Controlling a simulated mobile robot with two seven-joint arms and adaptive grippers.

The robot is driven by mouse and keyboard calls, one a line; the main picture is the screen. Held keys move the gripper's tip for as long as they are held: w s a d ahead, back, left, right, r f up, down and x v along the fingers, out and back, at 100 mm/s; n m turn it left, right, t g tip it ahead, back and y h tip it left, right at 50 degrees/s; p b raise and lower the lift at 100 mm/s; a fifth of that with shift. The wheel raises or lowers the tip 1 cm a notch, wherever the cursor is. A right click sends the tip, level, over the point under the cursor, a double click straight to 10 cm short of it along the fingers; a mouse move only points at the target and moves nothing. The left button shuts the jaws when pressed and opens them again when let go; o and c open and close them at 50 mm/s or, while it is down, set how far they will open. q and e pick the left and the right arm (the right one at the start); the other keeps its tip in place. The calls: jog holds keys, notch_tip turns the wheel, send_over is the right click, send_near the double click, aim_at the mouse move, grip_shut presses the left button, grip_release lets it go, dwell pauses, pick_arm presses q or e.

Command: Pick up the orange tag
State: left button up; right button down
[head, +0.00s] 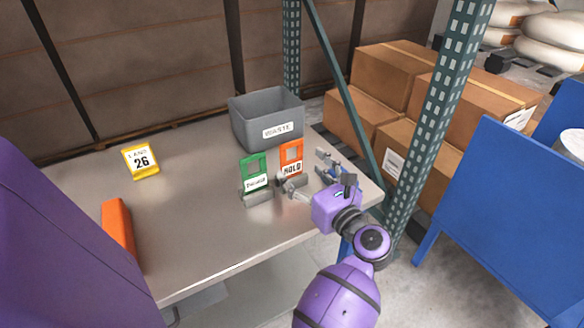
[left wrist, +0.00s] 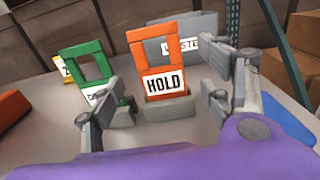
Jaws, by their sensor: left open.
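The orange tag (head: 291,154) stands upright in a small grey base on the metal table, its white label reading HOLD. It shows in the middle of the left wrist view (left wrist: 162,58), with a square opening in its upper part. My left gripper (head: 307,174) is open in front of the tag, at its near right side in the head view. In the left wrist view its fingers stand apart on either side of the tag, with nothing visible between them touching it. My right gripper is not in view.
A green tag (head: 253,167) stands in a grey base (head: 258,199) just left of the orange one. A grey WASTE bin (head: 243,128) is behind. A yellow 26 sign (head: 141,161) and an orange block (head: 118,228) are farther left. A green perforated post (head: 440,110) rises at right.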

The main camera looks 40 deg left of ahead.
aim_at(292, 162)
pick_arm(q)
jog(key=x, duration=0.2)
jog(key=p+x, duration=0.1)
jog(key=x, duration=0.2)
jog(key=shift+w+a+f, duration=0.1)
jog(key=shift+a+f, duration=0.15)
jog(key=shift+a, duration=0.05)
jog(key=c, duration=1.1)
